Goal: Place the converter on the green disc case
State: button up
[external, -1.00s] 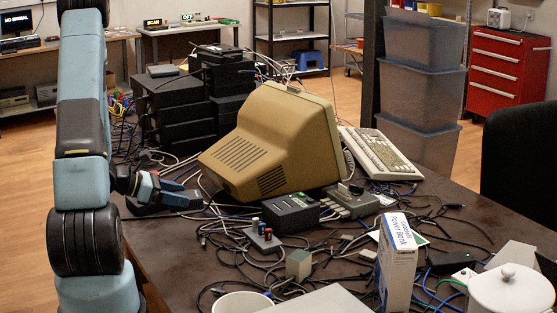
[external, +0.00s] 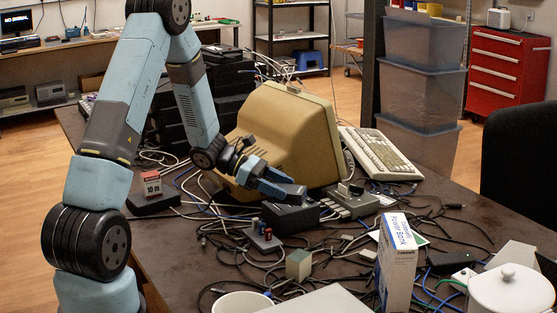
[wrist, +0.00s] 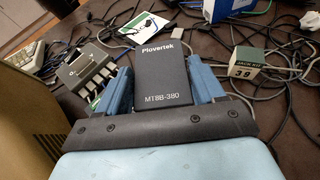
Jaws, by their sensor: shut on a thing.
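The converter appears to be the flat black box (wrist: 163,77) marked "Plovertek MT8B-380" in the wrist view. My gripper (wrist: 165,84) is shut on it, with one blue finger on each side. A flat white case with a green edge (wrist: 140,27), seemingly the green disc case, lies on the table beyond the held box in the wrist view. In the external view its green edge (external: 420,240) shows behind the power bank box, which hides part of it.
The beige monitor (external: 290,125) stands close behind my gripper. A white-blue power bank box (external: 397,265) stands upright at the front.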

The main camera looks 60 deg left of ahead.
jog(key=w+d+r+m+g+h, duration=0.1)
jog(key=w+d+m+g, duration=0.1)
jog(key=w+d, duration=0.5)
jog(key=w+d+r+m+g+h, duration=0.15)
jog(key=w+d, duration=0.25)
jog(key=d, duration=0.6)
jog(key=shift+m, duration=0.35)
jog(key=w+f, duration=0.3)
jog(key=w, duration=0.1)
jog(key=w+f, duration=0.3)
jog(key=w, duration=0.2)
jog(key=w+f, duration=0.3)
jog(key=w, duration=0.2)
jog(key=shift+w+a+f, duration=0.15)
jog(key=shift+a+f, duration=0.15)
jog(key=shift+f, duration=0.05)
jog(key=shift+w+f+g, duration=0.15)
jog(key=shift+f+g, duration=0.1)
jog(key=shift+f, duration=0.1)
notch_tip(320, 180, down, 3)
jog(key=shift+r, duration=0.15)
jog(key=o, duration=1.2)
